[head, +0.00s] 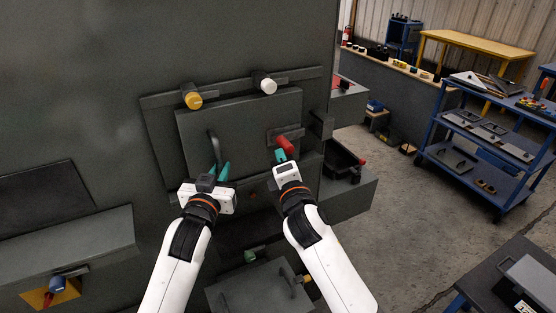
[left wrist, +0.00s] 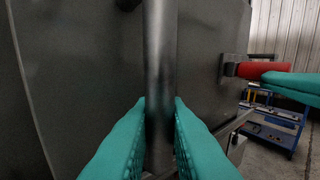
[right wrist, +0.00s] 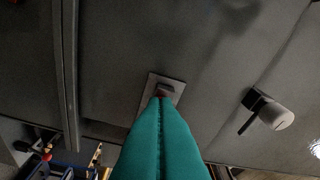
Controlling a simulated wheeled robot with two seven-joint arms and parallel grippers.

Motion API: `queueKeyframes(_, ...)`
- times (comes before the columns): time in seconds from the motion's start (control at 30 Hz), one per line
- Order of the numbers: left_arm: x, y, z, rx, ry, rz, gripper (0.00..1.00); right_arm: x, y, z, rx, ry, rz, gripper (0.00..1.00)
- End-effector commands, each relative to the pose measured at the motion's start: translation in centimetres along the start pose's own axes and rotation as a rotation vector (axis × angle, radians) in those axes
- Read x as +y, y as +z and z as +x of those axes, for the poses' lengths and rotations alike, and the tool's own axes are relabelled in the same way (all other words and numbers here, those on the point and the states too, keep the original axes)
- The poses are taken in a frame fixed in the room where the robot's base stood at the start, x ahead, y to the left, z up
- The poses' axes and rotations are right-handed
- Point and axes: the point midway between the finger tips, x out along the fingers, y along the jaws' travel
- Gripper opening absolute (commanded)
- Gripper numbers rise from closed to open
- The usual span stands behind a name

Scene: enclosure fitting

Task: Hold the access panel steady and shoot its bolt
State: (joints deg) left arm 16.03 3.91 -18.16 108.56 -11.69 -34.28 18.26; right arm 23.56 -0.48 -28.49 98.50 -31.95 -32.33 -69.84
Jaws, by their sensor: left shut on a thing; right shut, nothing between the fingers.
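The dark grey access panel (head: 245,128) sits upright in its frame on the cabinet front. Its vertical bar handle (head: 213,146) is on its left part. My left gripper (head: 219,171) is shut on this handle (left wrist: 160,70), with a finger on each side. The bolt has a red knob (head: 285,145) at the panel's right edge; it also shows in the left wrist view (left wrist: 255,70). My right gripper (head: 280,156) is shut and empty, its tips at the red knob, touching or very close. In the right wrist view its fingers (right wrist: 160,115) hide most of the knob.
A yellow knob (head: 193,100) and a white knob (head: 268,86) stick out along the panel's top edge. A grey block (head: 321,124) stands right of the bolt. Below lies another handled panel (head: 255,290). Open floor and a blue cart (head: 470,150) are to the right.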

Motion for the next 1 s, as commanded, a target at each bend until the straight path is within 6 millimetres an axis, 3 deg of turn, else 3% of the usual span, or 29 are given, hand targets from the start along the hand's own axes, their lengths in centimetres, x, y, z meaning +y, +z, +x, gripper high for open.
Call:
queueKeyframes(0.2,0.1,0.0,0.0,0.001,0.002,-0.001,0.00,1.5,-4.5,1.1,0.007,0.002,-0.009,0.00)
queueKeyframes(0.37,0.1,-0.1,0.0,0.001,0.002,0.000,0.00,1.9,-6.0,1.4,0.007,0.002,-0.004,0.00)
queueKeyframes(0.77,0.2,-0.1,0.0,0.002,0.004,0.001,0.00,1.9,-5.8,1.4,0.008,0.003,-0.003,0.00)
queueKeyframes(1.0,0.2,-0.1,0.0,0.002,0.003,0.001,0.00,2.0,-2.2,0.6,0.002,0.004,0.004,0.00)
